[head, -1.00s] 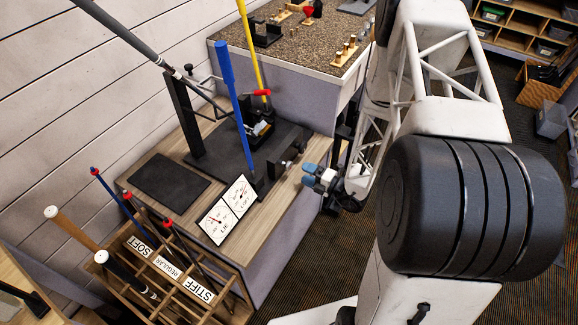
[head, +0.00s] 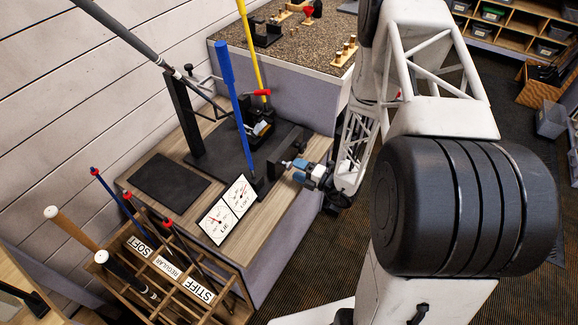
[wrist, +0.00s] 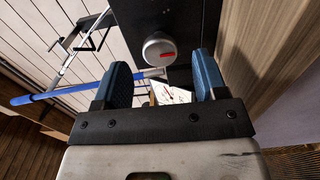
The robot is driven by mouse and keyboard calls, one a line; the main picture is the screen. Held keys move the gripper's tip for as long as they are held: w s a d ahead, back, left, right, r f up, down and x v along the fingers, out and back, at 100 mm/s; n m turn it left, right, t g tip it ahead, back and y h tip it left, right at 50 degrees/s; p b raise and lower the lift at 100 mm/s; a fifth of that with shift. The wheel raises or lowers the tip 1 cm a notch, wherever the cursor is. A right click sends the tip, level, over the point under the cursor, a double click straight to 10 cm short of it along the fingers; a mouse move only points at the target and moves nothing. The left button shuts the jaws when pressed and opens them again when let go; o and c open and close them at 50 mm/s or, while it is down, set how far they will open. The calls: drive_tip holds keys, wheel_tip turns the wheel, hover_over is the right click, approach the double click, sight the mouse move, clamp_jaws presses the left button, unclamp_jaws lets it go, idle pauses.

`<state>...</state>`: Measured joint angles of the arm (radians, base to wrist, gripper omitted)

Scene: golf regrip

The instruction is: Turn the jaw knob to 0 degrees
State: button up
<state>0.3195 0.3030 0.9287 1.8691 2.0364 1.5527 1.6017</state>
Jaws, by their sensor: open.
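The jaw knob (wrist: 158,47) is a round silver-grey knob on a dark block, with a short red mark at its lower right in the wrist view. In the head view it is a small grey part (head: 286,165), partly covered by my fingertips. My gripper (head: 300,170) has blue finger pads and is at the right side of the bench fixture, close to the knob. In the wrist view, my gripper (wrist: 162,72) is open and empty, with the knob ahead between the two pads. I cannot see any contact with it.
A club rack (head: 180,280) is at lower left. A dark mat (head: 168,180) lies left.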

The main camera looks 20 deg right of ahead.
sight(289, 166)
drive_tip(key=shift+x, duration=2.05)
drive_tip(key=c, duration=0.9)
